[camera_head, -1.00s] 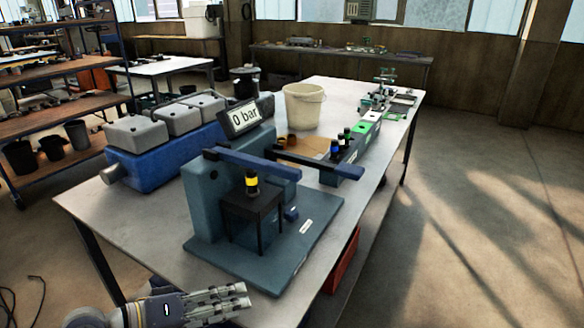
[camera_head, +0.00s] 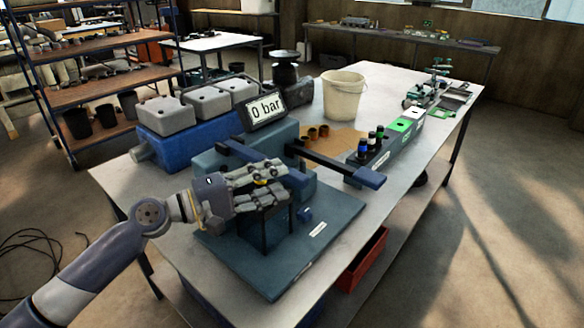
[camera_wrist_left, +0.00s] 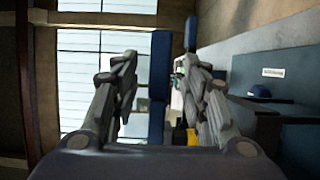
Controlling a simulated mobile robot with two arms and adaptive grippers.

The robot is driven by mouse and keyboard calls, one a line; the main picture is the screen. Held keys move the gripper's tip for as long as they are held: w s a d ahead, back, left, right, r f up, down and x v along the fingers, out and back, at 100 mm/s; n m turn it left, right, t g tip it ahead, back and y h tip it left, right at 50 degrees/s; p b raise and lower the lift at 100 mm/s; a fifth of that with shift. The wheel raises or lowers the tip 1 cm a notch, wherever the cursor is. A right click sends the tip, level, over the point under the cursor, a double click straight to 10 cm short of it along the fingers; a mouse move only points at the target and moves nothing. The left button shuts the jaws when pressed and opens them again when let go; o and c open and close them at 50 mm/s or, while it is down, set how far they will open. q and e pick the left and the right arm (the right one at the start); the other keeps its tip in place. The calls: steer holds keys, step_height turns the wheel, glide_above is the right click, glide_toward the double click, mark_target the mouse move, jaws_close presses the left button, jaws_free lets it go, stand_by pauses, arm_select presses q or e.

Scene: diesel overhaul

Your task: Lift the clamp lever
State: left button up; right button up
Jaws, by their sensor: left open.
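My left gripper (camera_head: 281,181) is open over the blue-grey test stand (camera_head: 330,218), its fingers pointing right. It hides much of a blue lever bar (camera_head: 236,151), which I take to be the clamp lever. In the left wrist view a blue bar (camera_wrist_left: 160,85) runs between the spread fingers of the gripper (camera_wrist_left: 160,65). I cannot tell whether they touch it. A bit of the yellow-banded part (camera_wrist_left: 192,137) shows by the right finger. A second, dark lever with a blue end (camera_head: 369,178) sticks out to the right. My right gripper is not in view.
The gauge (camera_head: 267,107) reads 0 bar behind the stand. A blue engine block (camera_head: 190,142), a cream bucket (camera_head: 343,97) and a rack of small banded parts (camera_head: 385,150) share the bench. A red bin (camera_head: 362,258) sits below its edge.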

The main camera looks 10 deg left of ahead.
mark_target(285, 177)
arm_select(q)
steer(key=p+x, duration=0.1)
steer(key=x, duration=0.3)
steer(key=shift+r, duration=0.1)
steer(key=shift+w+d, duration=0.1)
steer(key=shift+d, duration=0.15)
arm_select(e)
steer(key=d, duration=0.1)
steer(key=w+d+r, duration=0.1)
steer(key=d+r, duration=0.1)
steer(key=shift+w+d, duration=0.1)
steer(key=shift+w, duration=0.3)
arm_select(q)
steer(key=shift+c, duration=0.6)
jaws_close()
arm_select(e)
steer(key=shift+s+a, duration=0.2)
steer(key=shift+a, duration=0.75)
